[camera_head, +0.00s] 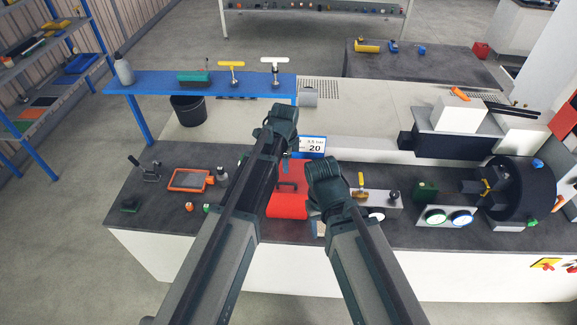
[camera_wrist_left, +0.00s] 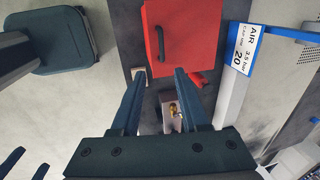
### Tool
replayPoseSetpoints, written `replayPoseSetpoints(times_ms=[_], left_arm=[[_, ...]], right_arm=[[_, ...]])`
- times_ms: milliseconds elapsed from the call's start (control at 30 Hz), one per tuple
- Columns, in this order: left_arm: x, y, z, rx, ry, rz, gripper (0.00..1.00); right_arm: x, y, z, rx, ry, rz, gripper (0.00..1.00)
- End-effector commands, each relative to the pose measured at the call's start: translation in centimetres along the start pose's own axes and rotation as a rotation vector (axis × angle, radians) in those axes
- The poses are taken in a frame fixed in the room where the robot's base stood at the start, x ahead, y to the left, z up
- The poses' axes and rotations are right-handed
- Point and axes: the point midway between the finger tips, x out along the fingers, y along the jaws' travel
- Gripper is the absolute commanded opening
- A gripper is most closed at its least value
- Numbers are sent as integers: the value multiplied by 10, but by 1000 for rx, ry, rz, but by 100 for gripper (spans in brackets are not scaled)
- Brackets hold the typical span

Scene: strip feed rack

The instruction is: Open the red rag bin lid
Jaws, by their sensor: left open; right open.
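The red rag bin (camera_head: 287,204) stands on the dark bench top between my two arms; its lid looks shut. A dark handle (camera_head: 287,184) lies on the lid. My left arm covers the bin's left side in the head view. In the left wrist view, the red lid (camera_wrist_left: 195,40) and its handle (camera_wrist_left: 161,43) lie just beyond my left gripper (camera_wrist_left: 160,73), which is open and empty. The left gripper also shows in the head view (camera_head: 283,118), apart from the handle. My right gripper (camera_head: 322,172) is open, right of the bin.
A blue-framed "20" sign (camera_head: 312,146) stands behind the bin. An orange tray (camera_head: 188,180) lies to the left. A blue shelf (camera_head: 215,84) is behind.

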Motion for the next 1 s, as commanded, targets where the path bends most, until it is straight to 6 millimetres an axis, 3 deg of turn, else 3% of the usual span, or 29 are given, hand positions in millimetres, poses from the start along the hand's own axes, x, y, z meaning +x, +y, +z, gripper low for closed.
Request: replayPoseSetpoints(times_ms=[267,467,1000], left_arm=[[0,-3,0,15,1,-3,45],[12,-2,0,13,1,-3,45],[85,-2,0,13,1,-3,45]], right_arm=[[0,0,0,0,0,0,50],[11,-1,-1,1,0,0,50],[83,-8,-6,4,3,1,50]])
